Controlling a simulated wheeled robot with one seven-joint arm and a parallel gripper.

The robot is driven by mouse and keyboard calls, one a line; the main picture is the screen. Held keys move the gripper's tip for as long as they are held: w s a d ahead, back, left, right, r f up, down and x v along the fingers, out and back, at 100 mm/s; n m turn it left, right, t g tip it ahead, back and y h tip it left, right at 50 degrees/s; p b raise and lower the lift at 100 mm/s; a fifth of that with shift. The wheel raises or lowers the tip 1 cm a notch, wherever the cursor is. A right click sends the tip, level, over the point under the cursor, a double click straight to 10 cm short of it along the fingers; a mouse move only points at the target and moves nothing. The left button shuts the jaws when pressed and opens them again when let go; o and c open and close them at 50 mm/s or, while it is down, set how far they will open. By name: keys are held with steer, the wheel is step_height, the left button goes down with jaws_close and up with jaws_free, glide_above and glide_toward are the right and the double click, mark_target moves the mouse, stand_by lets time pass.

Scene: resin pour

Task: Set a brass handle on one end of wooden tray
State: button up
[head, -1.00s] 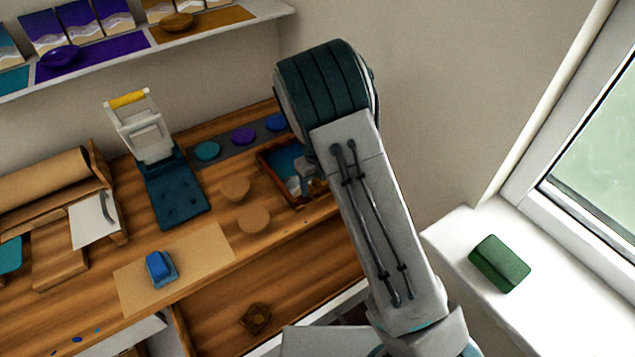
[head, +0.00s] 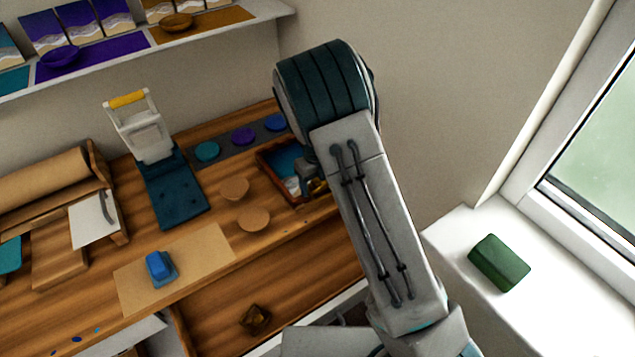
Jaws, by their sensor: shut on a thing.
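The wooden tray (head: 262,168) lies on the bench in the middle of the head view, with a dark reddish rim and a blue inside. My arm covers its right part. My gripper (head: 314,186) is low at the tray's right end, small and partly hidden by my arm. It is shut on a small brass-coloured piece, seemingly the brass handle (head: 318,188). I cannot tell whether the handle touches the tray. A small pale thing (head: 292,186) shows at the tray's near right corner, beside the gripper.
Two round wooden coasters (head: 253,219) lie left of the tray. Coloured discs (head: 243,135) sit on a dark strip behind. A press with a yellow handle (head: 128,100), a blue block (head: 160,267) and an amber-brown square piece (head: 255,319) are farther left or nearer. A green block (head: 499,262) lies on the windowsill.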

steer(key=o, duration=0.9)
steer(key=shift+s+f, duration=0.35)
steer(key=shift+f, duration=0.3)
steer(key=shift+o, duration=1.3)
steer(key=shift+w+d, duration=0.1)
steer(key=shift+d, duration=0.1)
steer(key=shift+a, duration=0.2)
steer(key=shift+r+p, duration=0.6)
steer(key=shift+p, duration=0.05)
steer(key=r+p, duration=0.3)
steer(key=r, duration=0.1)
steer(key=r+p, duration=0.2)
steer(key=r, duration=0.1)
steer(key=shift+w+r+p, duration=0.1)
steer(key=shift+w+p, duration=0.15)
steer(key=shift+p, duration=0.1)
